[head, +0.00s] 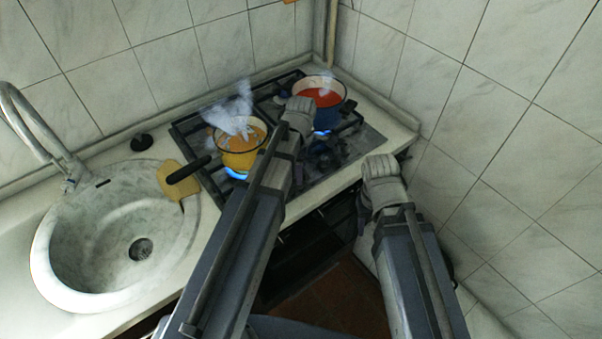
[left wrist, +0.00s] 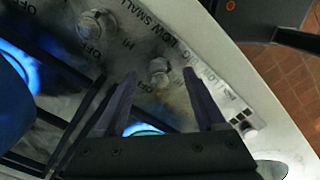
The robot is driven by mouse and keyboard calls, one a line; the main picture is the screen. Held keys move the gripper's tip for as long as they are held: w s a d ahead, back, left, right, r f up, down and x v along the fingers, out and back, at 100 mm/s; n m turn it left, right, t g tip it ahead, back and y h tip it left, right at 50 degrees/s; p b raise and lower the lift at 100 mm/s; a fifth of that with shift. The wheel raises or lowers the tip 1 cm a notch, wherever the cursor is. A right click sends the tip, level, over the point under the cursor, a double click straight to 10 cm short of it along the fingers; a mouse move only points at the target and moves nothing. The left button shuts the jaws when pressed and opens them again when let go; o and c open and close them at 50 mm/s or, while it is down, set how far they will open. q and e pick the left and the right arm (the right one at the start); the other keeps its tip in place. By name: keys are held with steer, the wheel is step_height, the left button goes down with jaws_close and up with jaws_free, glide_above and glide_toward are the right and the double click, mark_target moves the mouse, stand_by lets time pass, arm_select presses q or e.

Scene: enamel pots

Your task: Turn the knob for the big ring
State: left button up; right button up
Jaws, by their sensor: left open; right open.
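The gas hob (head: 350,150) carries burning rings, with blue flames under two pots. In the left wrist view a pale knob (left wrist: 158,78) lies between the tips of my open left gripper (left wrist: 159,73), with no clear contact. A second pale knob (left wrist: 97,25) is up and left of it, near the words LOW and SMALL. My right gripper (head: 380,170) is open and empty, off the hob's front right corner.
A yellow pot (head: 238,158) with a dark handle steams at the hob's left. A blue pot (head: 322,112) with red contents steams at the back right. Tiled walls close the back and right.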

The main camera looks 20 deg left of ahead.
arm_select(q)
steer(key=shift+c, duration=0.3)
jaws_close()
stand_by(0.3)
